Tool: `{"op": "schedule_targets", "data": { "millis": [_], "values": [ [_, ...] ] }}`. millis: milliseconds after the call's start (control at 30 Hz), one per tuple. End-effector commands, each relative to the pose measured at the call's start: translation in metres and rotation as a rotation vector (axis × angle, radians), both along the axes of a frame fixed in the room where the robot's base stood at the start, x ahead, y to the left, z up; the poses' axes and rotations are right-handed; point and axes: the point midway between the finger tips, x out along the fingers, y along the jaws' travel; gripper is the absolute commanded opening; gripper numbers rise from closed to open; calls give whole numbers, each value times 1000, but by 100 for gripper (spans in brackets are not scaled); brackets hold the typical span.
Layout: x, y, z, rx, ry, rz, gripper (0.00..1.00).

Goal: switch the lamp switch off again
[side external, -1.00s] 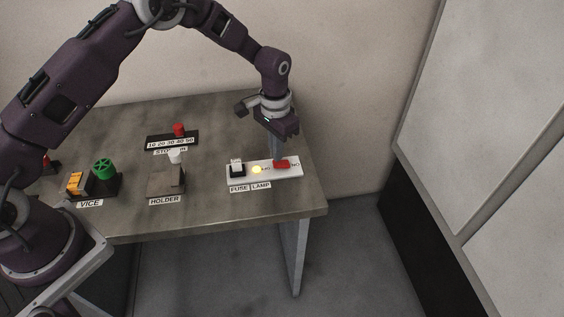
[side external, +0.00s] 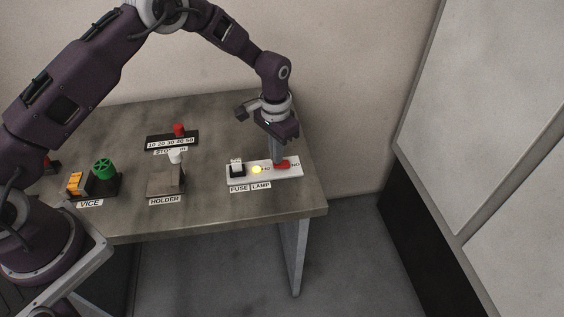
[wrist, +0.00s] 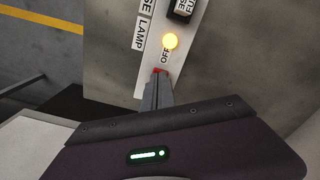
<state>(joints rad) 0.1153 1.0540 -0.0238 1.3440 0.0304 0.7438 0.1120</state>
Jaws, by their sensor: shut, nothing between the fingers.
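The lamp board is a white strip (side external: 246,179) at the right end of the table, with the label LAMP at its front edge. Its lamp (side external: 256,170) glows yellow; it also shows lit in the wrist view (wrist: 169,41). The red switch (side external: 284,164) sits right of the lamp. My gripper (side external: 278,161) is shut and empty, pointing down with its fingertips at the switch's left part. In the wrist view the fingers (wrist: 157,88) cover most of the switch, leaving a bit of red at the tips. Whether they touch it I cannot tell.
A black fuse block with a white top (side external: 237,168) stands at the board's left end. The table's right edge is close.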

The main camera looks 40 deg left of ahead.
Motion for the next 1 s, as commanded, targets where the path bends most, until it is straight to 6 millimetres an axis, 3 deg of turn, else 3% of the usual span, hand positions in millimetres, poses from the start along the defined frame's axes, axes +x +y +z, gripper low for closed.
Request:
{"op": "schedule_targets", "data": {
  "millis": [667,1000],
  "values": [
    [0,0,-10,0,0,0,0],
    [1,0,20,-1,-3,0,0]
  ]
}}
